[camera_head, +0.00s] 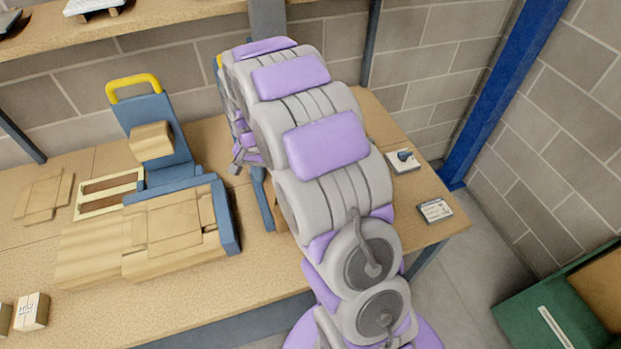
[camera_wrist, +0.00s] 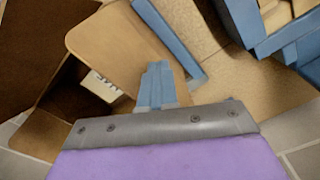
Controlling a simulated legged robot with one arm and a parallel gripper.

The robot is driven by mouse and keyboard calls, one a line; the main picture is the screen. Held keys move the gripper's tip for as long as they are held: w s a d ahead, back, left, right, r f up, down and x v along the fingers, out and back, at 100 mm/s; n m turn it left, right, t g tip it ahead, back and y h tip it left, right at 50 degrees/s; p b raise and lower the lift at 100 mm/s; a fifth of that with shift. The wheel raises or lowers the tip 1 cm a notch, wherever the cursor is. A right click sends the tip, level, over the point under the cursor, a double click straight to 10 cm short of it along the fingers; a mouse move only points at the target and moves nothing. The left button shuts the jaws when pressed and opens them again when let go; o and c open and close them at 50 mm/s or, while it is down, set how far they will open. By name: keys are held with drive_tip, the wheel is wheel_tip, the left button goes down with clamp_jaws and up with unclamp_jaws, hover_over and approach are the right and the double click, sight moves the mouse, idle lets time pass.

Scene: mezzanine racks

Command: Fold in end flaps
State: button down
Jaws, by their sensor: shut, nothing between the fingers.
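An open cardboard box shows in the wrist view, with a tan flap (camera_wrist: 115,42) at its top, a lower-left flap (camera_wrist: 42,130) standing outward and a dark brown panel (camera_wrist: 30,45) at the left. A white item with dark marks (camera_wrist: 100,86) lies in its dark opening. My gripper (camera_wrist: 155,82) has its blue fingers together and empty, beside the box's right side; I cannot tell whether they touch it. A blue bar (camera_wrist: 168,38) runs past the tan flap. In the head view my arm hides most of the box, and the fingers are not clear there.
A blue holder (camera_head: 228,225) bears flat cartons (camera_head: 175,222) left of my arm. Behind it stands a blue fixture with a yellow handle (camera_head: 133,85). A small card (camera_head: 434,210) and a white plate (camera_head: 403,163) lie at the bench's right end. A blue post (camera_head: 500,95) stands beyond.

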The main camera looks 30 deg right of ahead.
drive_tip(key=d+r+p, duration=0.2)
drive_tip(key=d+r, duration=0.2)
drive_tip(key=r, duration=0.3)
drive_tip(key=shift+s+d, duration=0.2)
drive_tip(key=shift+s, duration=0.2)
idle(0.9)
